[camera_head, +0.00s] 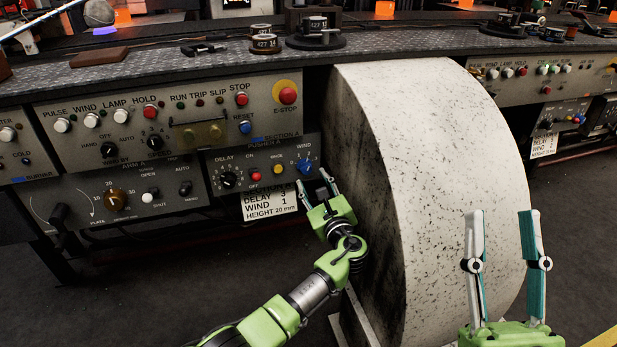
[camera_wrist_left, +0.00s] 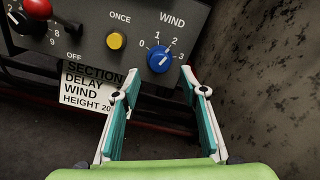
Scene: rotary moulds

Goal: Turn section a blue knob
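The blue WIND knob (camera_head: 305,167) sits at the right end of the pusher A panel under the Section A label. It also shows in the left wrist view (camera_wrist_left: 160,58), inside a dial marked 0 to 3, with a small white mark on its face. My left gripper (camera_head: 313,179) is open just in front of and below the knob. In the left wrist view its fingertips (camera_wrist_left: 160,72) stand apart, one to the lower left and one to the lower right of the knob; I cannot tell if they touch it. My right gripper (camera_head: 501,213) is open and empty before the pale drum.
A yellow button (camera_wrist_left: 116,41) and a red knob (camera_wrist_left: 38,8) sit left of the blue knob. A placard (camera_head: 270,205) hangs below, partly hidden. The large speckled drum (camera_head: 420,130) stands close on the right. A red E-stop (camera_head: 288,95) is above.

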